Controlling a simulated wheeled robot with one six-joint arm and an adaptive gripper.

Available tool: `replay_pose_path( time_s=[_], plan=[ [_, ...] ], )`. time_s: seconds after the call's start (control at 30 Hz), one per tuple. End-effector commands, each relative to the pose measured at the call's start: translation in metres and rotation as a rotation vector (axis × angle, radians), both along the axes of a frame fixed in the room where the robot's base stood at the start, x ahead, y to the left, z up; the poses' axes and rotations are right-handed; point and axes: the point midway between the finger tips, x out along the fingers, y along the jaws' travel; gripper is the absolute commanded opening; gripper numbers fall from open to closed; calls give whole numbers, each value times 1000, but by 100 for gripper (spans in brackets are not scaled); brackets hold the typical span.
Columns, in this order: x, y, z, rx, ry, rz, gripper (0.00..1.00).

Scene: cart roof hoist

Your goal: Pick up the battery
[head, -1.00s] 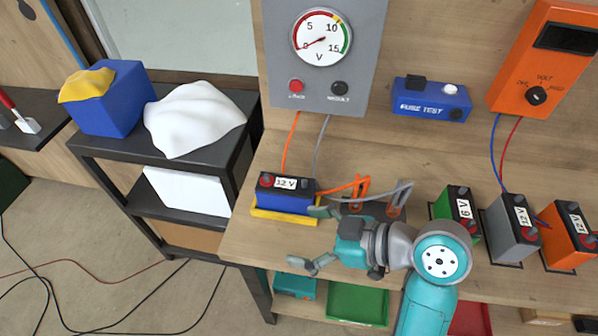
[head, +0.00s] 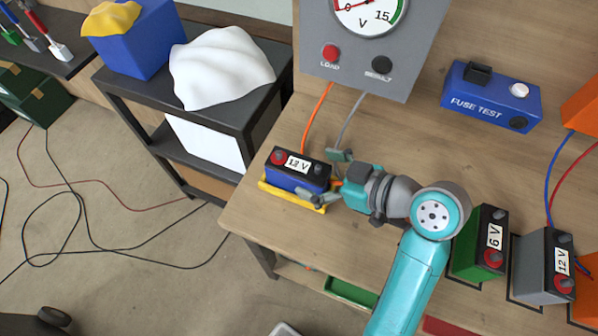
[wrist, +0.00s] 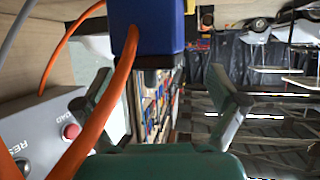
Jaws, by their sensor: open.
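A blue battery (head: 296,175) with a black top, a red cap and a 12 V label stands on a yellow tray (head: 282,196) at the bench's left end. My gripper (head: 331,179) is open just right of the battery, its fingers pointing towards the battery's right side. In the wrist view, the blue battery (wrist: 162,25) shows at the top middle, beyond the open fingers of my gripper (wrist: 160,92). An orange cable (wrist: 97,118) crosses in front of the left finger. Whether a finger touches the battery I cannot tell.
A grey meter panel (head: 372,45) with red and black buttons stands behind. A green 6 V battery (head: 481,243) and a grey 12 V battery (head: 543,265) stand to the right. A blue fuse tester (head: 490,96) lies behind them. A black shelf cart (head: 246,100) stands left.

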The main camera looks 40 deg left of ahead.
Motion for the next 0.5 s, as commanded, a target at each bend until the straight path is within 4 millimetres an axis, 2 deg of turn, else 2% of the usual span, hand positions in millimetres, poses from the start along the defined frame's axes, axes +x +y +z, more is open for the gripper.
replay_pose_path(
  time_s=[0.3,0.5],
  plan=[
    [-2,37,-18,-1,2,4,95],
    [-2,48,-23,0,0,1,95]
  ],
)
